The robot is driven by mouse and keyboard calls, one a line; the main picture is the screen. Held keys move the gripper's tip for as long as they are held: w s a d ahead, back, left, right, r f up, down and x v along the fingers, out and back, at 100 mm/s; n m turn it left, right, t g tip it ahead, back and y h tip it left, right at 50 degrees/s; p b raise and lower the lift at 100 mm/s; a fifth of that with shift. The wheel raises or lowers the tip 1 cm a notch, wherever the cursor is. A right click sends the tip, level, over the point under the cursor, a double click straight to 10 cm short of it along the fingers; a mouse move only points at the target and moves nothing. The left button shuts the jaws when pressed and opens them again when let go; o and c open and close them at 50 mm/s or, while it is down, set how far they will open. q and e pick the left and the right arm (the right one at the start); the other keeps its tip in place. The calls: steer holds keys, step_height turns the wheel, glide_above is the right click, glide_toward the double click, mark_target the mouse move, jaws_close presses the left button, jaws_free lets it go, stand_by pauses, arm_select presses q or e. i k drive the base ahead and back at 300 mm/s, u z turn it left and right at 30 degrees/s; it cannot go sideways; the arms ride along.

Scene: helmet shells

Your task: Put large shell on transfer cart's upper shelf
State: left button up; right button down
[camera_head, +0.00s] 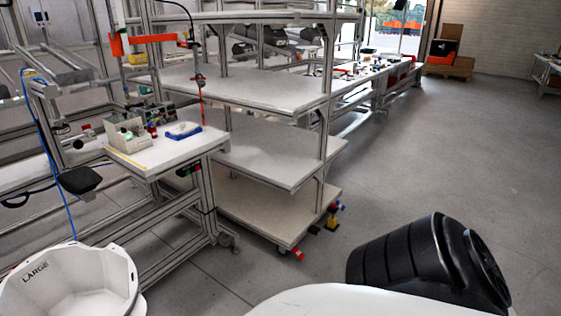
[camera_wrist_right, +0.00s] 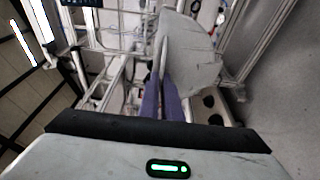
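The large shell (camera_head: 72,280) is a white, open helmet shell marked "LARGE" at the bottom left of the head view, cut off by the frame edge. A pale shell (camera_wrist_right: 190,52) also shows in the right wrist view. There the purple fingers of my right gripper (camera_wrist_right: 166,84) are closed around its thin rim. My right gripper is outside the head view, and my left gripper is not in view. The transfer cart (camera_head: 326,95) stands in the middle of the head view. Its upper shelf (camera_head: 250,88) is grey and bare.
The cart's lower shelves (camera_head: 265,155) look empty. A workbench (camera_head: 160,155) with a grey box (camera_head: 127,135) and a blue tray (camera_head: 184,130) stands left of the cart. A black pad (camera_head: 80,180) sticks out near the shell.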

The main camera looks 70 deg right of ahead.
mark_target(282, 86)
steer(key=z, duration=1.05)
steer(key=i, duration=1)
steer(key=z, duration=0.75)
